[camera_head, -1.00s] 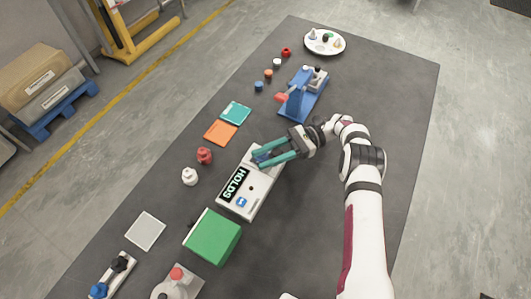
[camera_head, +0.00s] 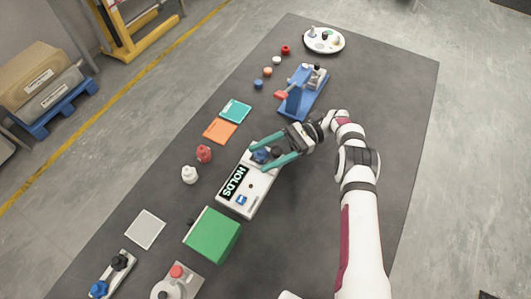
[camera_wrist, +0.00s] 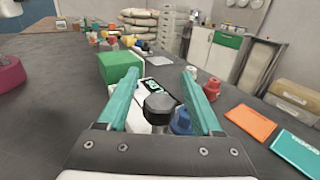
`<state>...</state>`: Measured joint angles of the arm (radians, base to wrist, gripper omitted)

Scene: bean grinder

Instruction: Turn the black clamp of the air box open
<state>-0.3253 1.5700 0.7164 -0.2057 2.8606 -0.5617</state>
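A white box (camera_head: 262,190) with a black lettered label (camera_head: 233,182) stands mid-table and looks like the air box. A black round-topped clamp or knob (camera_wrist: 159,106) rises from its end nearest my gripper. A blue knob (camera_wrist: 181,122) stands just beside it and also shows in the head view (camera_head: 260,156). My gripper (camera_wrist: 161,76) is open, its two teal fingers spread on either side of the black clamp, with gaps visible. In the head view my gripper (camera_head: 258,157) reaches over the box's end from the right. The clamp's base is hidden.
A green box (camera_head: 213,234) stands close to the white box. Red (camera_head: 204,153) and white (camera_head: 189,175) small objects lie to its left. Orange (camera_head: 220,131) and teal (camera_head: 236,110) squares and a blue stand (camera_head: 302,95) lie beyond. The table's right side is clear apart from my arm.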

